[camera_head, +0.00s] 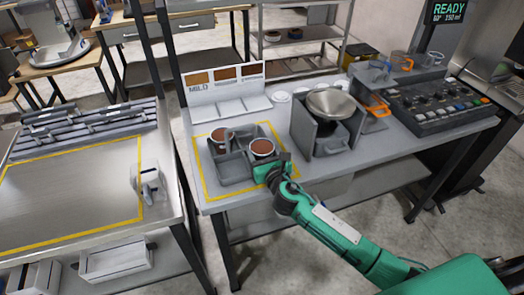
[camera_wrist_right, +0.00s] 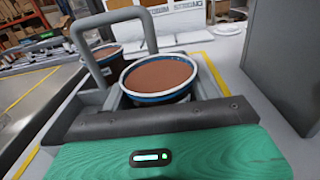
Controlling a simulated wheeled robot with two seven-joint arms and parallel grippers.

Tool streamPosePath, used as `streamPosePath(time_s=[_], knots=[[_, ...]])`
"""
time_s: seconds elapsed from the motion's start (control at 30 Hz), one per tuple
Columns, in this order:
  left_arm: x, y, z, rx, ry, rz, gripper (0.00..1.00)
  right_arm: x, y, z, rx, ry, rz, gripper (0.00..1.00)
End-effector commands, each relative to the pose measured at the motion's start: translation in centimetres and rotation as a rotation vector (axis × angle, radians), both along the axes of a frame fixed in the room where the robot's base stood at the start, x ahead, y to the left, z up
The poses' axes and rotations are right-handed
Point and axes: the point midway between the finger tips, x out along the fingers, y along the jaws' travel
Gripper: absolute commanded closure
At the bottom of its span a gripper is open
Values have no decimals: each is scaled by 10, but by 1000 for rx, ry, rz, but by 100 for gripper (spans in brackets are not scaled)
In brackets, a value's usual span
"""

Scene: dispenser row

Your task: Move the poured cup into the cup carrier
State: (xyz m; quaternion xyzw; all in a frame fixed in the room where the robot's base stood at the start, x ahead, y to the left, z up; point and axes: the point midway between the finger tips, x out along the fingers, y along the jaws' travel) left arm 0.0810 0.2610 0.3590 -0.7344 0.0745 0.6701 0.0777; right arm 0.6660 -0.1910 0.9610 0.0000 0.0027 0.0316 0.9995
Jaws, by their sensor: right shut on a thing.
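The poured cup (camera_head: 262,148), filled with brown liquid and edged by a blue-and-white rim, is upright at the right side of the grey cup carrier (camera_head: 233,172). My right gripper (camera_head: 272,167) is shut on it from the near right side; the fingertips are partly hidden. In the right wrist view the cup (camera_wrist_right: 160,77) fills the space just beyond the gripper, beside the carrier's handle (camera_wrist_right: 112,20). Its base is hidden, so I cannot tell whether it rests on the carrier floor. A second brown-filled cup (camera_head: 218,137) sits in the carrier's back left. My left gripper is not in view.
The carrier stands inside a yellow outline (camera_head: 204,187) on the grey table. A grey dispenser with a metal bowl (camera_head: 331,103) stands close to the right. Behind is a white sample stand (camera_head: 228,92); a button panel (camera_head: 440,107) is farther right.

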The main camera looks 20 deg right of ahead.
Motion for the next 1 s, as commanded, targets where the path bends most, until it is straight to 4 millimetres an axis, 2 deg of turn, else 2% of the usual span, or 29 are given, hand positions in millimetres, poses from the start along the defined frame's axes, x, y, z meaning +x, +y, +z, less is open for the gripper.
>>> streamPosePath(time_s=[0.27, 0.3, 0.37, 0.4, 0.73, 0.87, 1.0], knots=[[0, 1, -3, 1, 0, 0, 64, 0, 0, -3, 0, -1, 0, 68], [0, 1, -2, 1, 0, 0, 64, 0, 0, -2, 0, 0, 0, 31], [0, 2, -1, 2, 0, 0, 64, 0, 0, -2, 0, 0, 0, 19], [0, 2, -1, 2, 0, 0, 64, 0, 0, -2, 0, 0, 0, 17], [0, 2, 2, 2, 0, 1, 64, 0, 0, 3, 0, -1, 0, 17], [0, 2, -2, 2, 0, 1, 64, -15, -1, -1, -1, 1, 0, 17], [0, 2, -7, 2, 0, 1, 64, -43, -3, -2, -1, 2, 1, 17]])
